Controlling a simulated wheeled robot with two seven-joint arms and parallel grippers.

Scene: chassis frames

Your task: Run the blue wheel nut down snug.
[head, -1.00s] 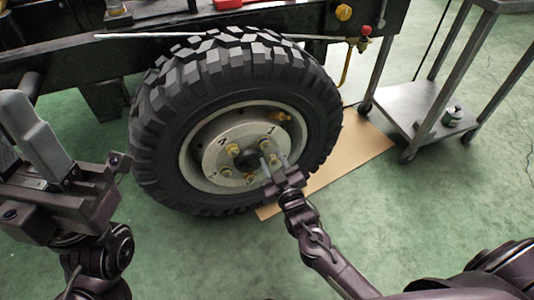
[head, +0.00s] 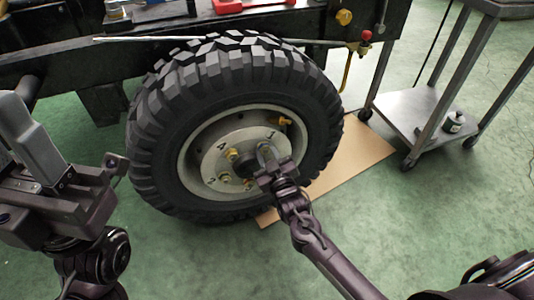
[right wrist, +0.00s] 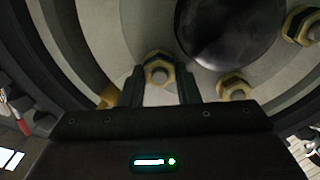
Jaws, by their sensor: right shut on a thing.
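The large black tire (head: 160,120) stands upright, with a pale hub (head: 212,160) marked with numbers. Brass-coloured hex nuts show on it, such as one by the 4 (head: 232,154); I see no clearly blue nut. My right gripper (head: 264,153) is at the hub beside the 1. In the right wrist view its two fingers (right wrist: 160,88) are on either side of a brass-coloured nut (right wrist: 158,70), shut on it. The gripper hides that nut in the head view. My left gripper (head: 22,130) is at the left edge, away from the wheel; its jaw opening is unclear.
A cardboard sheet (head: 350,160) lies on the green floor beneath the wheel. A metal cart (head: 405,112) with a small bottle (head: 454,121) stands at the right. A long thin bar (head: 150,38) runs above the tire. More nuts (right wrist: 235,88) surround the dark hub centre.

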